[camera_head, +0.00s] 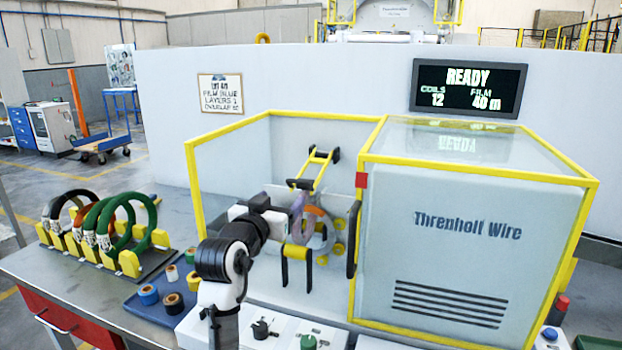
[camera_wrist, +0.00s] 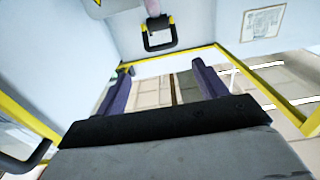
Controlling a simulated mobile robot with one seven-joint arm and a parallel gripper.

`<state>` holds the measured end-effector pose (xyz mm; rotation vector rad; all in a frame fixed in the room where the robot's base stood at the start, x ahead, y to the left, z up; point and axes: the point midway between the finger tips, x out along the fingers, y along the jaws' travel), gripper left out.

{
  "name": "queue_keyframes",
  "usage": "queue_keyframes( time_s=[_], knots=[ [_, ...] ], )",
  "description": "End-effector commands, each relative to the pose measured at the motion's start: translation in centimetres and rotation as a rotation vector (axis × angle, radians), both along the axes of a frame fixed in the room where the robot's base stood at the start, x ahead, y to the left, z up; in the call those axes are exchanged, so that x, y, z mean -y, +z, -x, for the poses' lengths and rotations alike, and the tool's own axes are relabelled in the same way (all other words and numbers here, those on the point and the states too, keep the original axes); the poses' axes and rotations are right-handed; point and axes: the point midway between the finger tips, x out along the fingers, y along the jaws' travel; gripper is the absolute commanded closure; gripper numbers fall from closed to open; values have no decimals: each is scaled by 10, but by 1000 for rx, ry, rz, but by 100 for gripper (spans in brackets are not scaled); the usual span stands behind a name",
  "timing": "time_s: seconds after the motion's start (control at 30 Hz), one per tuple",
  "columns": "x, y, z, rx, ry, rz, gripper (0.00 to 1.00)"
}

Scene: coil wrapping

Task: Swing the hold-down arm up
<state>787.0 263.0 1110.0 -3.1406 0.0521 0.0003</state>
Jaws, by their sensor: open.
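A yellow frame with black ends (camera_head: 316,170), which looks like the hold-down arm, slants upward inside the yellow-edged bay. Below it, a pale ring with an orange part (camera_head: 327,234) stands among yellow rollers. My gripper (camera_head: 300,218) is in front of the ring, below the yellow frame; its tips are partly hidden in the head view. In the wrist view its two purple fingers (camera_wrist: 162,88) are spread wide with nothing between them. A black handle with yellow ends (camera_wrist: 158,36) shows beyond the fingertips, apart from them. I cannot tell whether it belongs to the slanted frame.
A yellow-framed cabinet (camera_head: 455,250) stands right of the bay, with a black handle (camera_head: 353,240) on its near edge. A yellow and black bracket (camera_head: 297,264) stands below my gripper. A coil rack (camera_head: 103,258) and a blue tray (camera_head: 130,305) with small rolls are at left.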

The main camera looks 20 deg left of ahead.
Motion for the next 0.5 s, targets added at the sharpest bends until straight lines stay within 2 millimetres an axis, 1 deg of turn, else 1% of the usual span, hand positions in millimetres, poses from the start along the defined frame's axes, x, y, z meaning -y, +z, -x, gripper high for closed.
queue_keyframes(
  time_s=[0.17,0.27,0.5],
  knots=[
    [2,2,-18,-4,-5,1,29],
    [2,3,-37,-5,-4,0,29],
    [4,3,-90,-5,-3,1,29]
  ],
)
